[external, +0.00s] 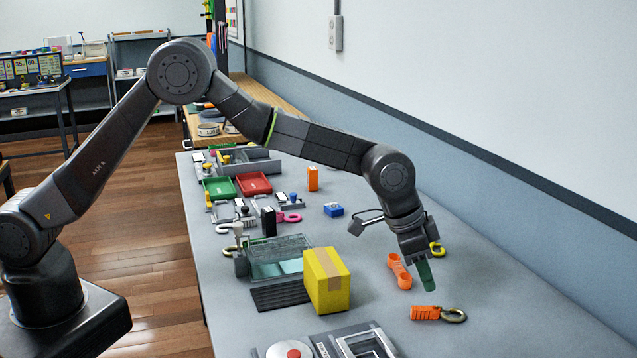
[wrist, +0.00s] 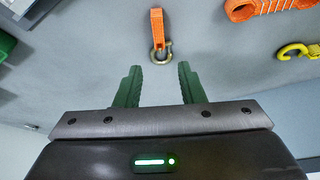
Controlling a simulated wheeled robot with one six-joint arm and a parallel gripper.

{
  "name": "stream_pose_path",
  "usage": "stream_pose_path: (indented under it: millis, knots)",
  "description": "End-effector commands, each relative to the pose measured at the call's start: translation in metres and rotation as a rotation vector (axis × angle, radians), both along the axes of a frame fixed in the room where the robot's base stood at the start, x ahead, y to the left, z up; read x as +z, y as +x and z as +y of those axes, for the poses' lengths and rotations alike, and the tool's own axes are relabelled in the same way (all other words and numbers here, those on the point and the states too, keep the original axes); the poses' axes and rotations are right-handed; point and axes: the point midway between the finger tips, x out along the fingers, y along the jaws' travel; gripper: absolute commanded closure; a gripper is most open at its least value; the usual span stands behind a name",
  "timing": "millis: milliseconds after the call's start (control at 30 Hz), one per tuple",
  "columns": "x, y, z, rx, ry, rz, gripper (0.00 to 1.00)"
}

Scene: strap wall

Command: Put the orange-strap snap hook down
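The orange-strap snap hook (external: 426,313) lies on the grey table at the front right, its brass-coloured hook pointing right. In the wrist view its orange strap (wrist: 157,22) is at the top centre, with the hook end towards my fingers. My gripper (external: 425,275) is above the table, just behind the snap hook in the external view. In the wrist view the green fingers of my gripper (wrist: 159,67) are apart with nothing between them. The hook shows just beyond the fingertips, apart from them.
An orange double-ended piece (external: 399,271) and a yellow hook (external: 436,249) lie near my gripper. A yellow box (external: 327,281) stands to the left, beside a black ribbed mat (external: 280,295). A grey frame (external: 367,342) is at the front. The table right of the snap hook is clear.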

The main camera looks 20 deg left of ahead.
Motion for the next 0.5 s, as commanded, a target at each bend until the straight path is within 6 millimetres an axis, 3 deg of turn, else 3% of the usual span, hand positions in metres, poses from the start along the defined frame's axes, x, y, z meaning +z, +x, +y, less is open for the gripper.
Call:
stream_pose_path:
  millis: [200,500]
  knots:
    - [0.030,-0.005,0.012,0.000,-0.001,0.000,0.64]
    - [0.041,-0.007,0.016,0.000,0.001,0.000,0.64]
